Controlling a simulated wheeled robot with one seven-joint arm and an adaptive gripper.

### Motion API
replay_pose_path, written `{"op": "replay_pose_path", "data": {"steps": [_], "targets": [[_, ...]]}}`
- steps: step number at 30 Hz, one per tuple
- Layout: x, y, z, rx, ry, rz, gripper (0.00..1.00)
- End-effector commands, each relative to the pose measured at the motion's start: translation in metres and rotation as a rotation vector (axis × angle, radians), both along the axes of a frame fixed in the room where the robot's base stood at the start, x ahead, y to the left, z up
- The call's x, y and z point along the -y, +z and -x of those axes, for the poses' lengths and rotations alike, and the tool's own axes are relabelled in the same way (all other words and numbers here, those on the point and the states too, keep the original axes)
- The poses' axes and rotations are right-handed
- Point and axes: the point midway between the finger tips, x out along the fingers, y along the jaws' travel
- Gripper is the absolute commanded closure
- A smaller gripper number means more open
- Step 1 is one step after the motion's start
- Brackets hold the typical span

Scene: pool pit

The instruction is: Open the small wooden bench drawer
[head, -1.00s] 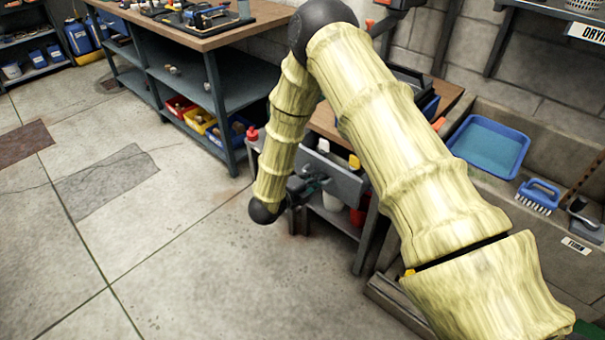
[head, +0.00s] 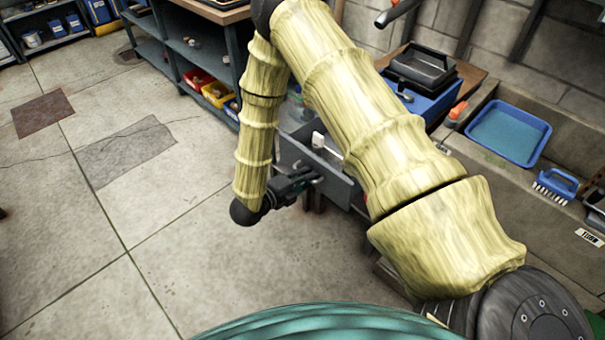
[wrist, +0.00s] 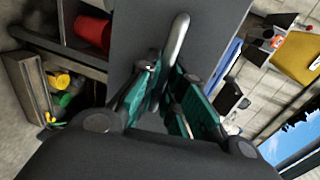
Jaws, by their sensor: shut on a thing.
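The bench drawer has a flat grey front (head: 335,182), also filling the upper middle of the wrist view (wrist: 140,30). The drawer stands pulled out from the small wood-topped bench (head: 468,75), and its inside shows behind the front with a pale object in it. Its metal bar handle (wrist: 177,38) runs up from between my fingers in the wrist view. My gripper (head: 300,182) is shut on this handle, at the outer side of the front. My arm hides much of the bench and part of the drawer.
A blue box with a black tray (head: 425,75) sits on the bench. A stone sink with a blue basin (head: 508,133) and a brush (head: 556,186) is at right. A larger shelved workbench (head: 185,50) stands behind. The floor at left is clear.

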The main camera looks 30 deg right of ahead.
Motion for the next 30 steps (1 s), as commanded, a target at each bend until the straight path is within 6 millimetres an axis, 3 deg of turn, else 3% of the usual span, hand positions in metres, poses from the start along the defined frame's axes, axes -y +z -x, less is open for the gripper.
{"op": "replay_pose_path", "data": {"steps": [10, 11, 12, 23, 30], "targets": [[0.001, -0.001, 0.002, -0.002, -0.004, -0.001, 1.00], [0.000, -0.001, 0.002, -0.002, -0.003, -0.001, 0.87], [0.000, -0.001, 0.001, -0.002, -0.003, -0.001, 0.81], [-0.002, 0.000, 0.001, 0.000, -0.001, -0.001, 0.81], [-0.028, 0.006, 0.007, 0.000, 0.001, -0.002, 0.81]]}}
